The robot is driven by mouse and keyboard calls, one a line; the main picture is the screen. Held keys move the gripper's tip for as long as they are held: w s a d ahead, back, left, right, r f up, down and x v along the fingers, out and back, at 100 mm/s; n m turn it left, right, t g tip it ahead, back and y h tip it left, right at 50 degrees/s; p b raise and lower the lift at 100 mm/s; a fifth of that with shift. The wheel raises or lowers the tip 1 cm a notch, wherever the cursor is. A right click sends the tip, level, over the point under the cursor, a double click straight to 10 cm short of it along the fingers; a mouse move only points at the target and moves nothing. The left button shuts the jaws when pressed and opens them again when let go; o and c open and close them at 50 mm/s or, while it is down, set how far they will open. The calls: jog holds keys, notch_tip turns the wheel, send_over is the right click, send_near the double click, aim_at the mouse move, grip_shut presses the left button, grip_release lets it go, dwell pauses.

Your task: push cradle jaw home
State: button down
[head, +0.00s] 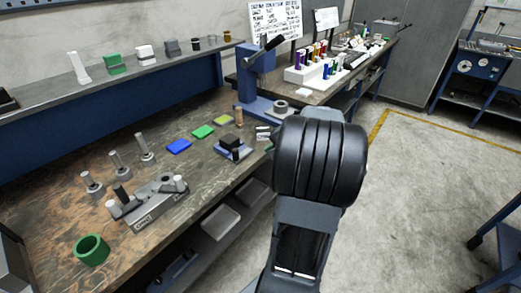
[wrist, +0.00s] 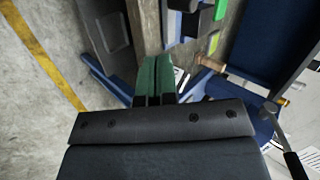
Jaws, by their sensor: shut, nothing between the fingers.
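What looks like the cradle is a small blue base (head: 232,153) with a black block (head: 236,150) on it, near the bench's front edge. It also shows in part at the top of the wrist view, with a dark block (wrist: 194,22) beside blue. I cannot tell which part is its jaw, or its position. My gripper (wrist: 156,62) has green fingers, shut together and empty. In the wrist view the fingertips are below the cradle and apart from it. In the head view my dark arm hides most of the gripper, to the right of the cradle.
A blue press-like stand (head: 258,75) rises behind the cradle. Blue (head: 179,146), green (head: 203,131) and yellow (head: 222,120) pads lie left of it. A grey fixture (head: 150,203) and a green ring (head: 91,249) are at the front left. Open floor (head: 425,190) lies right.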

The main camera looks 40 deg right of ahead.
aim_at(236, 149)
jog(key=x, duration=0.3)
jog(key=r+x, duration=0.1)
jog(key=x, duration=0.3)
jog(key=w+x, duration=0.1)
jog(key=x, duration=0.2)
jog(key=shift+w+a+p, duration=0.25)
jog(key=shift+a+p, duration=0.1)
jog(key=shift+p, duration=0.05)
jog(key=shift+w+a+f, duration=0.1)
jog(key=shift+w+a, duration=0.2)
jog(key=shift+w, duration=0.4)
jog(key=shift+w, duration=0.1)
jog(key=w, duration=0.3)
jog(key=shift+w+a+b, duration=0.3)
jog(key=shift+w+a, duration=0.05)
